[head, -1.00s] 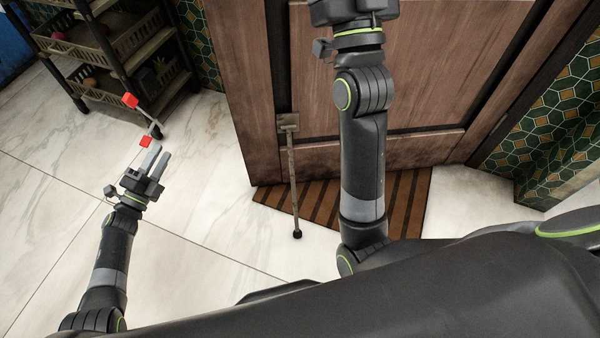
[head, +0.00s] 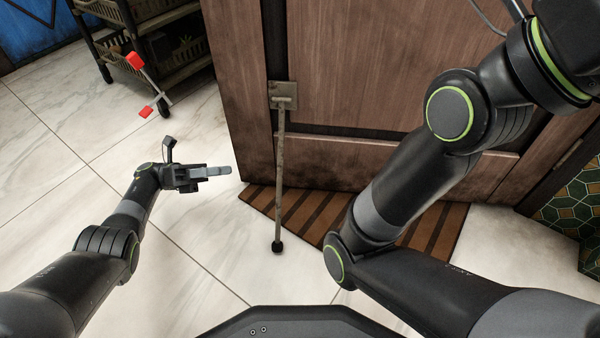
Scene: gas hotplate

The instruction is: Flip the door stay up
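The door stay (head: 280,170) is a thin metal rod fixed to a plate low on the wooden door (head: 365,70). It hangs down almost vertically, and its black rubber tip (head: 277,247) is at the floor in front of the striped mat. My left gripper (head: 222,171) is to the left of the rod, pointing right toward it, with a visible gap between them in the picture. Its fingers overlap from this angle, so their opening does not show. My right arm crosses the right side of the view, and its gripper is out of frame.
A brown striped mat (head: 437,228) lies under the door's lower edge. A dark shelf rack with baskets (head: 185,62) stands at the upper left, with a red-ended bar (head: 148,75) in front. Pale tiled floor (head: 60,180) is clear at the left.

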